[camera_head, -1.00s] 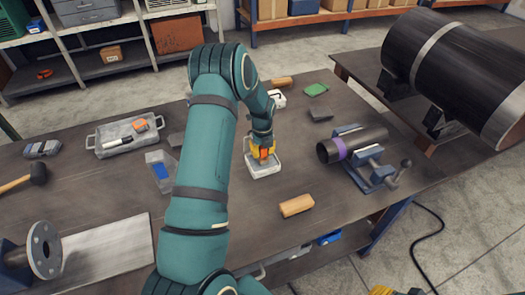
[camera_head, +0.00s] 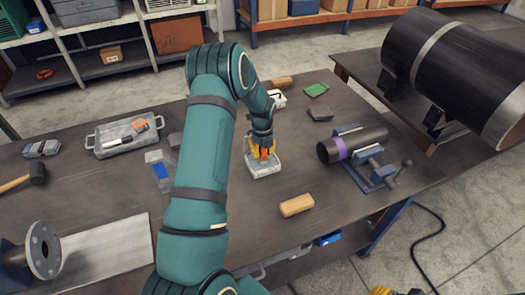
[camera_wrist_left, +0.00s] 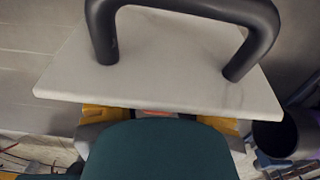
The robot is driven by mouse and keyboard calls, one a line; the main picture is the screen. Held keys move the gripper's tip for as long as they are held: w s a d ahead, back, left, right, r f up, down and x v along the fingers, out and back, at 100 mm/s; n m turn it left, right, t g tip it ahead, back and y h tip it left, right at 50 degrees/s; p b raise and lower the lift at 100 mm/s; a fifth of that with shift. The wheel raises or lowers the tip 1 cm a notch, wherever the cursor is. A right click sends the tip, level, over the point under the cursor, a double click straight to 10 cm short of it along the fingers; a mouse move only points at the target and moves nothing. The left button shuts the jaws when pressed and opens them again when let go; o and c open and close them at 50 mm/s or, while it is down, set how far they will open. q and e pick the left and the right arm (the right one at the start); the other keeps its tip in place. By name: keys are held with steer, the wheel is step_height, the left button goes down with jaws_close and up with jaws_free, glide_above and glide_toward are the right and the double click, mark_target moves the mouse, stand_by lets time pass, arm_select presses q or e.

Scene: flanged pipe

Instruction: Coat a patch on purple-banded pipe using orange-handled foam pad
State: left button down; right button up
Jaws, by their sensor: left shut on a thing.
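My left gripper (camera_head: 262,153), with yellow fingers, is shut on the orange handle (camera_head: 264,154) of the foam pad, over a small pale tray (camera_head: 265,171). The pad's foam is hidden, so I cannot tell whether it touches the tray. In the left wrist view, the orange handle (camera_wrist_left: 155,112) shows between the yellow fingers, behind a pale slab with a dark loop. The dark pipe (camera_head: 368,139) with a purple band (camera_head: 339,148) lies in a blue-grey vise (camera_head: 375,171), right of and apart from the gripper. Part of my right gripper (camera_head: 394,291) shows at the bottom edge; its jaws are cut off.
A wooden block (camera_head: 296,205) lies in front of the tray. A white tool (camera_head: 278,98), a green pad (camera_head: 317,89) and a grey block (camera_head: 320,114) lie behind. A metal tray (camera_head: 128,139), mallet (camera_head: 37,173) and flanged pipe (camera_head: 44,250) are left. Bench between tray and vise is clear.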

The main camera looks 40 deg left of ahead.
stand_by(0.4)
arm_select(q)
steer(key=shift+r+p, duration=1.2)
steer(key=shift+r, duration=1.1)
steer(key=shift+r+p, duration=0.4)
steer(key=shift+r, duration=0.8)
